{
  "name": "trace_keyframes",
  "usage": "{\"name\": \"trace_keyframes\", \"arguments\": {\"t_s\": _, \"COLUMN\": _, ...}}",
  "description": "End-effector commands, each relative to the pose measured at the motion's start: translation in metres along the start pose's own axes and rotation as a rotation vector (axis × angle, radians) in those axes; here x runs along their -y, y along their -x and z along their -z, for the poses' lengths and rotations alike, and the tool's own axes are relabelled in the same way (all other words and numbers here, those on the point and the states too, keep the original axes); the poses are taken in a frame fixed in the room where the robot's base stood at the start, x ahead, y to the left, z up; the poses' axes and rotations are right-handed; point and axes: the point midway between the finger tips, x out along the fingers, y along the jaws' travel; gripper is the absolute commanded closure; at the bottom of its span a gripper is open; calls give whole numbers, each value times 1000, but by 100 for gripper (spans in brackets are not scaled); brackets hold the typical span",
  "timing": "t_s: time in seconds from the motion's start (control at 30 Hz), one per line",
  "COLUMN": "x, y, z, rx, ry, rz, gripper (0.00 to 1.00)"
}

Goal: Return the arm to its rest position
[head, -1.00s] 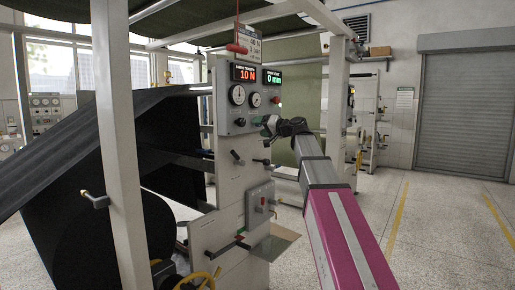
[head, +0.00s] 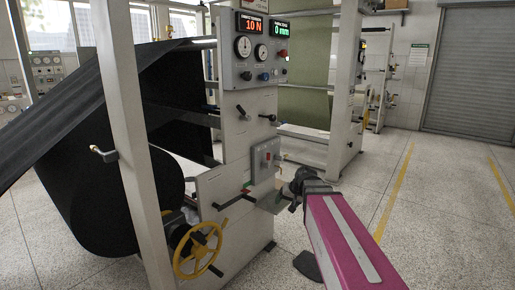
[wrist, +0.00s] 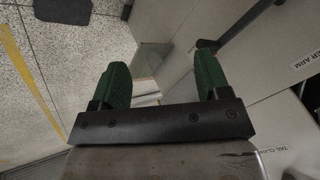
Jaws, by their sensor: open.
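My gripper shows in the wrist view (wrist: 162,80) with two green fingers apart and nothing between them. In the head view my magenta and grey arm reaches up from the bottom right. Its dark wrist end is low, right of the machine's front post and near the small grey switch box (head: 265,158). The fingertips are mostly hidden there by the wrist. The control panel (head: 258,78) is above and left of the wrist, apart from it. Its displays read 10 N and 0 mm.
A yellow handwheel (head: 199,249) and black levers stick out from the machine frame (head: 250,215) on the left. A large black roll (head: 80,205) hangs behind a white post (head: 121,130). Speckled floor (head: 440,225) with yellow lines is open to the right.

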Motion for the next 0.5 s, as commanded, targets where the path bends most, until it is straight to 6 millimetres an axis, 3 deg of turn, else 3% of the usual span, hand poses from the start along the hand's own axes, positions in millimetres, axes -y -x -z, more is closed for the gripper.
{"name": "trace_keyframes", "arguments": {"t_s": 0.03, "x": -13, "y": -10, "z": -25, "rx": 41, "ry": -1, "rz": -41, "gripper": 30}}
{"name": "trace_keyframes", "arguments": {"t_s": 0.3, "x": -75, "y": -44, "z": -126, "rx": 229, "ry": 4, "rz": -255, "gripper": 30}}
{"name": "trace_keyframes", "arguments": {"t_s": 0.5, "x": -101, "y": -52, "z": -172, "rx": 318, "ry": 13, "rz": -357, "gripper": 30}}
